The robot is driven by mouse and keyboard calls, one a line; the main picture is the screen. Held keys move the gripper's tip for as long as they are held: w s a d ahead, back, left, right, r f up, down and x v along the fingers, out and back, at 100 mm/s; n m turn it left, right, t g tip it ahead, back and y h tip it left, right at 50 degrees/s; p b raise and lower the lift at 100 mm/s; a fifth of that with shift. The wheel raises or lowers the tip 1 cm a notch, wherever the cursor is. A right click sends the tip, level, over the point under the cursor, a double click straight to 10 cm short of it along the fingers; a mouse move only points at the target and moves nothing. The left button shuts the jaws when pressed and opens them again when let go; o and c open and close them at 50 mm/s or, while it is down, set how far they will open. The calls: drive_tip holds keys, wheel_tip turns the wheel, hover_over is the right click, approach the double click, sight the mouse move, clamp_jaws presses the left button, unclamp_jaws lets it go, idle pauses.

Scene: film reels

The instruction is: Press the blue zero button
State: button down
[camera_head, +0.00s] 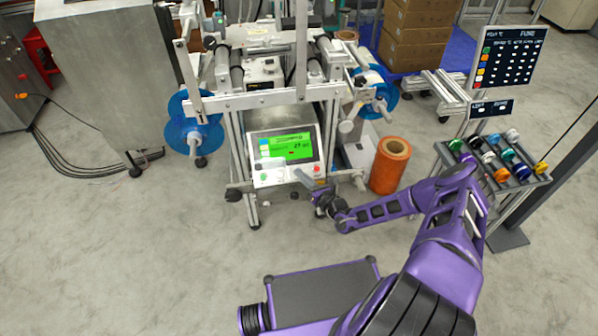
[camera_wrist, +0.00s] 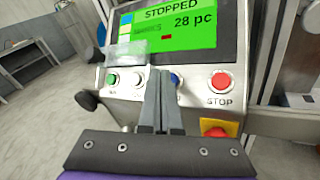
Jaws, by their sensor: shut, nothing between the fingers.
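The blue button (camera_wrist: 175,79) sits on the front of the control panel (camera_wrist: 195,100), partly covered by my fingers in the wrist view. My gripper (camera_wrist: 160,73) is shut and empty, its fingertips in front of the panel just left of the visible blue. I cannot tell whether they touch the panel. In the head view my gripper (camera_head: 299,173) reaches the panel's lower edge. The green screen (camera_wrist: 190,25) above the buttons reads "STOPPED" and "28 pc".
Beside the blue button are a green button (camera_wrist: 112,79), a white button (camera_wrist: 137,78) and a red STOP button (camera_wrist: 219,81). A red knob on yellow (camera_wrist: 217,129) is below STOP. An orange roll (camera_head: 390,165) stands right of the machine. The floor in front is clear.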

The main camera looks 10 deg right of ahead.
drive_tip(key=shift+f, duration=0.1)
idle(0.5)
drive_tip(key=shift+w+f, duration=0.25)
drive_tip(key=shift+w, duration=0.05)
drive_tip(key=shift+s+r+p, duration=0.3)
drive_tip(key=shift+p, duration=0.2)
drive_tip(key=shift+r, duration=0.1)
drive_tip(key=s+r+p, duration=0.4)
drive_tip(key=p, duration=0.1)
drive_tip(key=shift+s+p, duration=0.15)
drive_tip(key=shift+p, duration=0.25)
idle(0.9)
